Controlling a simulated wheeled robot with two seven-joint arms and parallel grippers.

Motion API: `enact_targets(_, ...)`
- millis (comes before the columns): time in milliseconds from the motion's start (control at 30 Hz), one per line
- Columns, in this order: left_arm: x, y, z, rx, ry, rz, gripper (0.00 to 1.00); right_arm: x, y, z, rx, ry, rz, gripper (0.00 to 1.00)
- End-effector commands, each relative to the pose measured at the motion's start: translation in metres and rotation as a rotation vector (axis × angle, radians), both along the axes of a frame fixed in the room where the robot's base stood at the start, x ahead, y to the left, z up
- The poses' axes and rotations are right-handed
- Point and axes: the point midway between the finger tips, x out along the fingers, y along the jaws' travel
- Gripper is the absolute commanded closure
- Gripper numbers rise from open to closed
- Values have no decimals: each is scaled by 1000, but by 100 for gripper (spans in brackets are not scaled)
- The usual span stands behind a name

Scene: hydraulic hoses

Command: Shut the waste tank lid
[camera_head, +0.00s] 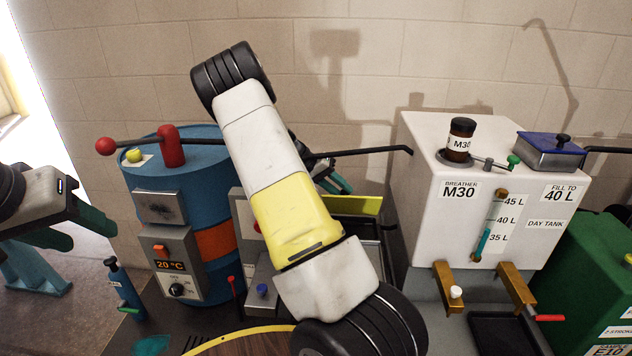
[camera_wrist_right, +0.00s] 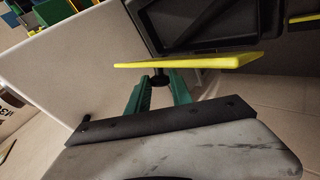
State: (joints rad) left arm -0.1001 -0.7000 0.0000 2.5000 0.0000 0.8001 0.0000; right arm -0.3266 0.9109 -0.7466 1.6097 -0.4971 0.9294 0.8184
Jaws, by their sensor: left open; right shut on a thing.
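The yellow lid (camera_wrist_right: 205,62) shows nearly edge-on in the right wrist view, with a black knob (camera_wrist_right: 160,79) between my right gripper's green fingers (camera_wrist_right: 160,88). My right gripper is shut on this knob. Behind the lid is a dark, open box-like tank (camera_wrist_right: 195,22). In the head view the yellow lid (camera_head: 352,205) is partly hidden by my right arm, and my right gripper (camera_head: 335,180) shows only in part behind it. My left gripper (camera_head: 88,228) is open and empty at the left, apart from the lid.
A blue drum (camera_head: 195,165) with a red-knobbed lever (camera_head: 106,146) stands left of my right arm. A white day tank (camera_head: 420,150) stands right, bearing a brown M30 bottle (camera_head: 461,140) and a blue-lidded box (camera_head: 550,149). A green container (camera_head: 590,270) is at far right.

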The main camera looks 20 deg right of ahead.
Motion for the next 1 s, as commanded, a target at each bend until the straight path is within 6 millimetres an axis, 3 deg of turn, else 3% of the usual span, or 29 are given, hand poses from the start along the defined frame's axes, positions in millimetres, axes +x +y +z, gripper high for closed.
enact_targets(67,0,0,0,0,0,0,50,-2,1,-2,3,4,-3,100)
enact_targets(100,0,0,0,0,0,0,50,-2,1,-2,3,4,-3,70)
enact_targets(200,0,0,0,0,0,0,50,-1,1,-2,3,3,-3,52)
enact_targets(567,0,0,0,0,0,0,50,1,3,2,1,0,0,52)
enact_targets(1000,0,0,0,0,0,0,50,17,48,47,2,1,0,52)
